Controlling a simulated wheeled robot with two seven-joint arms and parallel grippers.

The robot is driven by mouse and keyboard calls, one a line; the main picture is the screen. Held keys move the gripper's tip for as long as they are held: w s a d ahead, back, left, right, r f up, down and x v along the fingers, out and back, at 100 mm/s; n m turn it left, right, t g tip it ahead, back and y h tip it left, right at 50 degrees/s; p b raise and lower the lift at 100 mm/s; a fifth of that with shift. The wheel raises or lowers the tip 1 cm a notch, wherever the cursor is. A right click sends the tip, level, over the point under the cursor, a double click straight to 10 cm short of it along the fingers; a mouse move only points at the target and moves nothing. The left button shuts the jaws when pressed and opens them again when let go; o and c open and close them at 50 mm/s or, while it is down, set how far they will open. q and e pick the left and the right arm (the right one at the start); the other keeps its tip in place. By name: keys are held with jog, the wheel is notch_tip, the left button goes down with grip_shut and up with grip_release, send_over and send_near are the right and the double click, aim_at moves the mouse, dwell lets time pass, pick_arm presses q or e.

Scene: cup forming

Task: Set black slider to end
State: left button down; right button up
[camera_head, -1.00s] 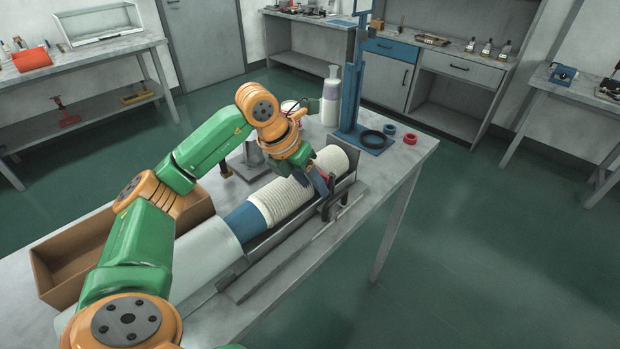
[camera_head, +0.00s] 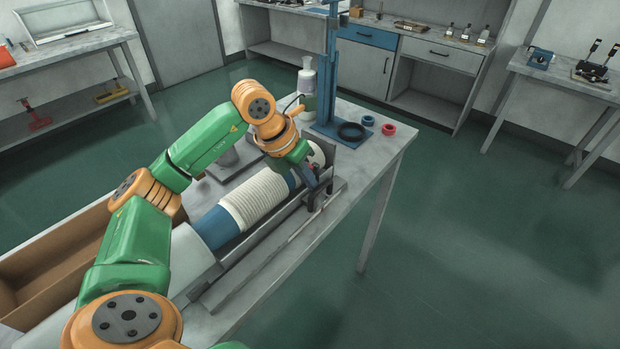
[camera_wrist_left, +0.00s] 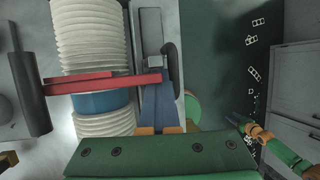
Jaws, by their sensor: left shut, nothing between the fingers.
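The black slider (camera_head: 318,192) sits on the rail (camera_head: 270,245) beside the cup former, close to its far end. In the left wrist view the slider's black upright (camera_wrist_left: 173,62) shows at the right end of a red bar (camera_wrist_left: 100,83). The bar lies across the cylinder. White ribbed cups (camera_head: 258,200) sit around the cylinder, with a blue bare band (camera_head: 292,181) between them and the white section at the far end. My left gripper (camera_head: 314,182) is shut and empty, with its fingers (camera_wrist_left: 158,105) at the slider. My right gripper is not in view.
A brown box (camera_head: 60,255) is at the left. The table's right edge runs close to the rail.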

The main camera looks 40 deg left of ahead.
pick_arm(q)
jog(key=shift+w+d+r, duration=0.1)
jog(key=shift+d+r, duration=0.1)
jog(key=shift+r, duration=0.15)
dwell(0.4)
jog(key=c, duration=0.8)
grip_release()
jog(key=shift+a, duration=0.2)
jog(key=shift+c, duration=0.2)
jog(key=shift+d, duration=0.1)
